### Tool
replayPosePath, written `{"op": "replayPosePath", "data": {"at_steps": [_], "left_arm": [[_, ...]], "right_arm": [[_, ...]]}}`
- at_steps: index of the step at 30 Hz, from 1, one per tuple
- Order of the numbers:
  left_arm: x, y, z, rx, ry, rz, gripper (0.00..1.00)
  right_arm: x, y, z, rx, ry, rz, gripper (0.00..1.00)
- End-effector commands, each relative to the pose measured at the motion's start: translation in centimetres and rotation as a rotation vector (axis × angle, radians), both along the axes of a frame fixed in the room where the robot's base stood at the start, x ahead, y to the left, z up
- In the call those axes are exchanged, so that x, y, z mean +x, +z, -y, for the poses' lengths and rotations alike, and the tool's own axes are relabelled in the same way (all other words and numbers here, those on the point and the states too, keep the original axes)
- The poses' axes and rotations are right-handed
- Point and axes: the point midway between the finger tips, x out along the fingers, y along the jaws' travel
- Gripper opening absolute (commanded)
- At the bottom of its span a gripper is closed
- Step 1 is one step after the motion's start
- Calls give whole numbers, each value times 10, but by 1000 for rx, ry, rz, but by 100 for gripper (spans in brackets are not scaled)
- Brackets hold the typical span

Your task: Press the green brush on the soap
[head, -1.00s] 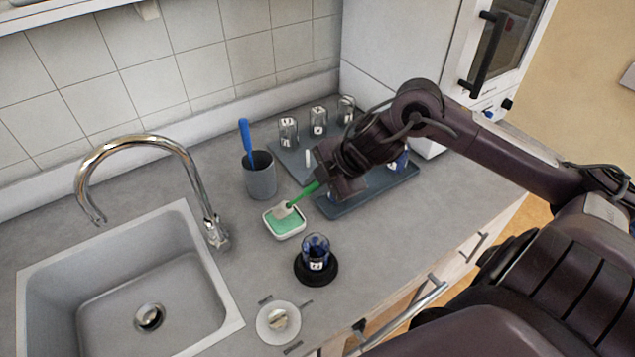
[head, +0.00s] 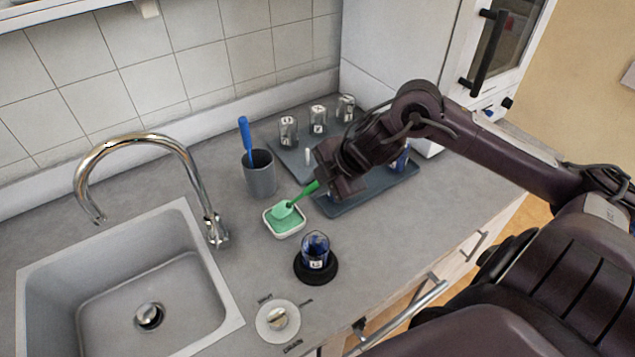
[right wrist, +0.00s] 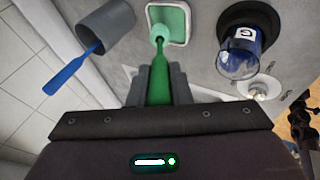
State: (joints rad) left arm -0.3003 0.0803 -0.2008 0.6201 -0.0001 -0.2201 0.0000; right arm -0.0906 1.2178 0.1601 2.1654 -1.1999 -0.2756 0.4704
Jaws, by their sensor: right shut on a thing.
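The green brush (head: 300,199) is held by its handle in my right gripper (head: 324,183), which is shut on it. The brush slopes down to the left, and its head rests on the green soap (head: 288,224) in a small white dish. The brush head looks green now. In the right wrist view the brush handle (right wrist: 160,82) runs between the two fingers (right wrist: 159,90), with its head over the soap (right wrist: 170,18). The brush's contact face is hidden. My left gripper is not in view.
A grey cup (head: 260,174) with a blue brush (head: 246,142) stands just behind the dish. A blue glass jar on a black base (head: 316,268) stands in front. A sink (head: 100,312) with tap is at left; grey trays (head: 372,192) with jars are at right.

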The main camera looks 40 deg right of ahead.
Motion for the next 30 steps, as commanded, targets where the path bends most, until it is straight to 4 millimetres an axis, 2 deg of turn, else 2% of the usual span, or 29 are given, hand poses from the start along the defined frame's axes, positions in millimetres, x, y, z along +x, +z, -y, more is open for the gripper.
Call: {"op": "replayPosePath", "data": {"at_steps": [14, 30], "left_arm": [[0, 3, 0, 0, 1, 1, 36], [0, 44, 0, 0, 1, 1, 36]], "right_arm": [[-1, 1, 0, 0, 0, -6, 0], [0, 46, 0, 0, 1, -2, 0]]}}
